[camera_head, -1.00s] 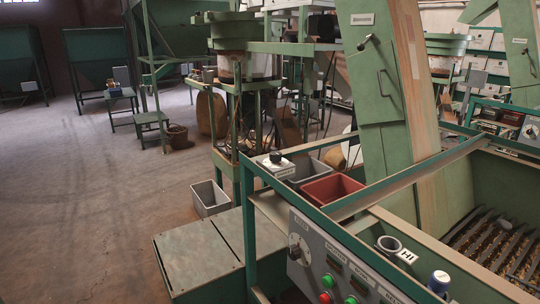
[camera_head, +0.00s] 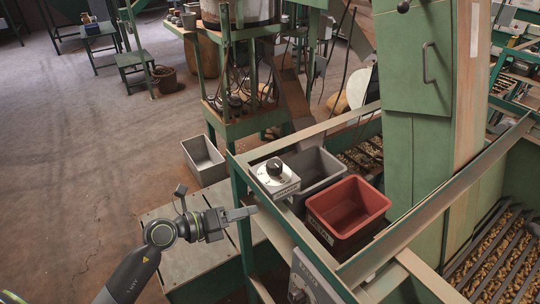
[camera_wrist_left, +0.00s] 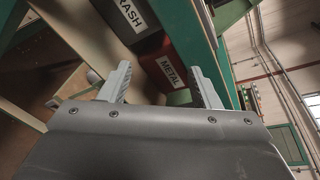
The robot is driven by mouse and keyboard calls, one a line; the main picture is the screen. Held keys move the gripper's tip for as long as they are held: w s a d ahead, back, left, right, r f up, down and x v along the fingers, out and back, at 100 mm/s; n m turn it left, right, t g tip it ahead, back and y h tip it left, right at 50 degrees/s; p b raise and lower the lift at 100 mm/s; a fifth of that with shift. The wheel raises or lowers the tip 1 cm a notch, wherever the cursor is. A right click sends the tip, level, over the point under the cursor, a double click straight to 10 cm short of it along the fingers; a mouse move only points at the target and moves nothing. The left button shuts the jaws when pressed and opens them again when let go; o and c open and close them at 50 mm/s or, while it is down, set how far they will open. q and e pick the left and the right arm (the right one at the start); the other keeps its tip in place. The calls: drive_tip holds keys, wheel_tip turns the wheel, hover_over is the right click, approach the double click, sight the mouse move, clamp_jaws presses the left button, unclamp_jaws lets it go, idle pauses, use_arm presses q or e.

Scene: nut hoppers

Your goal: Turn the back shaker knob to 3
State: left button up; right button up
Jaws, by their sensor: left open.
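The back knob is a black dial (camera_head: 274,167) on top of a small pale box (camera_head: 272,181) with a label on its front. The box sits at the left corner of the green frame. The dial's setting is too small to read. Another round dial (camera_head: 296,294) shows at the bottom on the front control panel. My left gripper (camera_head: 246,213) is open and empty, left of and below the box, apart from it and outside the frame. In the left wrist view its two fingers (camera_wrist_left: 160,70) stand apart with nothing between them. My right gripper is not in view.
A grey bin (camera_head: 312,171) and a red bin (camera_head: 348,205) stand right of the knob box. The wrist view shows a METAL label (camera_wrist_left: 172,71) and a partly cut-off label above it. A grey tub (camera_head: 204,160) stands behind.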

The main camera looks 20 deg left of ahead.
sight(273, 164)
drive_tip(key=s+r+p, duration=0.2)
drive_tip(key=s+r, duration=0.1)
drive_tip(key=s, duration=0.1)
use_arm(q)
drive_tip(key=s+a+r+m+t+y, duration=0.15)
drive_tip(key=r+m, duration=0.25)
drive_tip(key=r, duration=0.4)
drive_tip(key=s+r+m+y, duration=0.2)
drive_tip(key=r+m+y, duration=0.1)
drive_tip(key=r, duration=0.4)
drive_tip(key=b+x, duration=0.6)
drive_tip(key=x, duration=1.1)
drive_tip(key=shift+s+d+f+b, duration=0.15)
drive_tip(key=shift+f+b, duration=0.05)
drive_tip(key=shift+b, duration=0.1)
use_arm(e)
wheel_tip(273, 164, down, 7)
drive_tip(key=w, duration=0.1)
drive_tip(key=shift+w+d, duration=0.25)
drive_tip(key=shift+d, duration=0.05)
use_arm(q)
drive_tip(key=shift+c, duration=0.5)
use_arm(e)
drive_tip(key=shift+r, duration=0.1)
